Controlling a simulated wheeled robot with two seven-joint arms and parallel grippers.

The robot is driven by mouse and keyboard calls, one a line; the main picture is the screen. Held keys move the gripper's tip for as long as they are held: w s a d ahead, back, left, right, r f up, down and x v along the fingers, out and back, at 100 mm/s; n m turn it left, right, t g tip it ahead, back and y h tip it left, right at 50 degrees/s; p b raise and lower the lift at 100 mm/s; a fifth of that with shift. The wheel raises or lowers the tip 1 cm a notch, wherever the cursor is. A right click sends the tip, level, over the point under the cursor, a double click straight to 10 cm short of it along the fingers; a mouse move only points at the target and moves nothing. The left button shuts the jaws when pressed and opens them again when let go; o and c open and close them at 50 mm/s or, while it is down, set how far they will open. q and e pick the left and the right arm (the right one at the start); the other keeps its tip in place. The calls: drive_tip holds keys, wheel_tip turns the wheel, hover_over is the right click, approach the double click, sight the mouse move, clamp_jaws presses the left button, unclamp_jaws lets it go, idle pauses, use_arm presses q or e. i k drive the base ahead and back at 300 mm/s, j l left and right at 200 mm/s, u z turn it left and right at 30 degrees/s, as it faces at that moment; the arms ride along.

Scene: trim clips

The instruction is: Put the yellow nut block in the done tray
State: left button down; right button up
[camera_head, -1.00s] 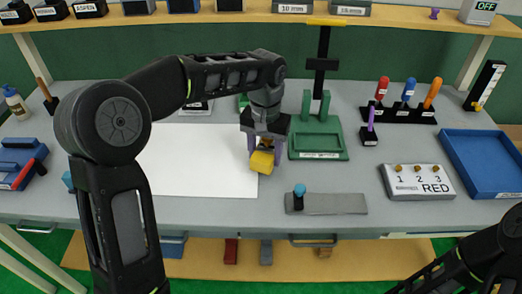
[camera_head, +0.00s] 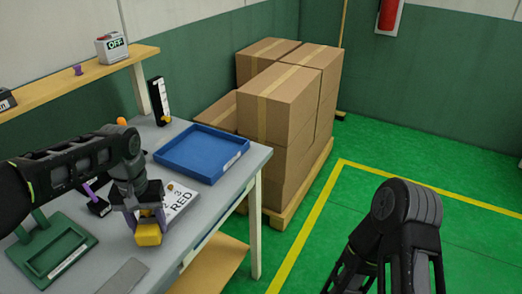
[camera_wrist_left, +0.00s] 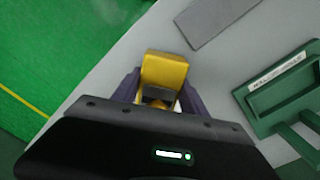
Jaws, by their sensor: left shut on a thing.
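The yellow nut block (camera_head: 149,235) is held between the purple fingers of my left gripper (camera_head: 147,212), above the workbench in front of the white RED plate. It also shows in the left wrist view (camera_wrist_left: 164,72), between the two fingers (camera_wrist_left: 160,95). A blue tray (camera_head: 203,153) lies empty at the right end of the bench, farther back than the gripper; I take it to be the done tray. A label on its rim is too small to read. My right arm is at the lower right of the head view, with its gripper out of view.
The white RED plate (camera_head: 182,203) lies between the gripper and the tray. A green fixture (camera_head: 50,255) stands at left, and a grey plate (camera_head: 123,277) lies at the front. Stacked cartons (camera_head: 290,100) stand on a pallet beyond the bench end. The upper shelf (camera_head: 75,75) runs along the back.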

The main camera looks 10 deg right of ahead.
sight(198, 158)
drive_tip(key=z, duration=1.35)
drive_tip(key=i+l, duration=0.1)
drive_tip(key=i, duration=2.8)
drive_tip(key=j+u, duration=0.1)
drive_tip(key=u, duration=2.4)
drive_tip(key=i+j, duration=0.4)
